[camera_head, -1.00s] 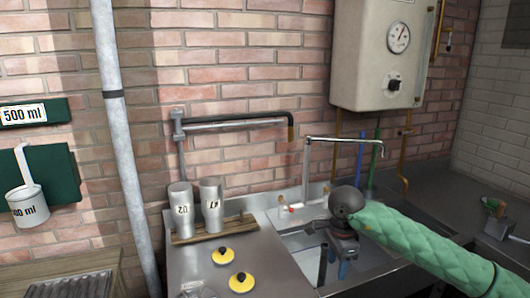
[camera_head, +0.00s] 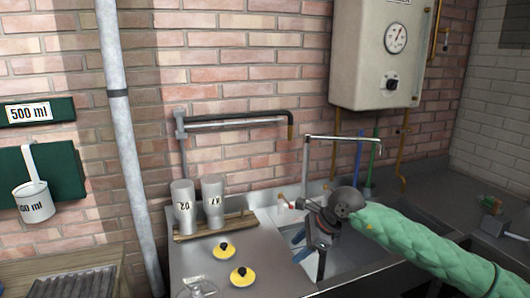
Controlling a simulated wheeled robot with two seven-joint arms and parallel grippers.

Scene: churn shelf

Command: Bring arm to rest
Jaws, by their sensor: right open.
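My right arm, in a green quilted sleeve, comes in from the lower right. Its dark gripper (camera_head: 312,245) hangs over the left part of the steel sink (camera_head: 375,262), below the tap. Its fingers point down and to the left and stand apart; I see nothing held between them. My left gripper is not in view.
Two metal cups (camera_head: 184,206) stand on a wooden rack (camera_head: 215,228) left of the sink. Two yellow lids with black knobs (camera_head: 243,277) lie on the steel counter. A thin tap (camera_head: 342,139) rises behind my gripper. A white ladle (camera_head: 33,202) hangs at the left.

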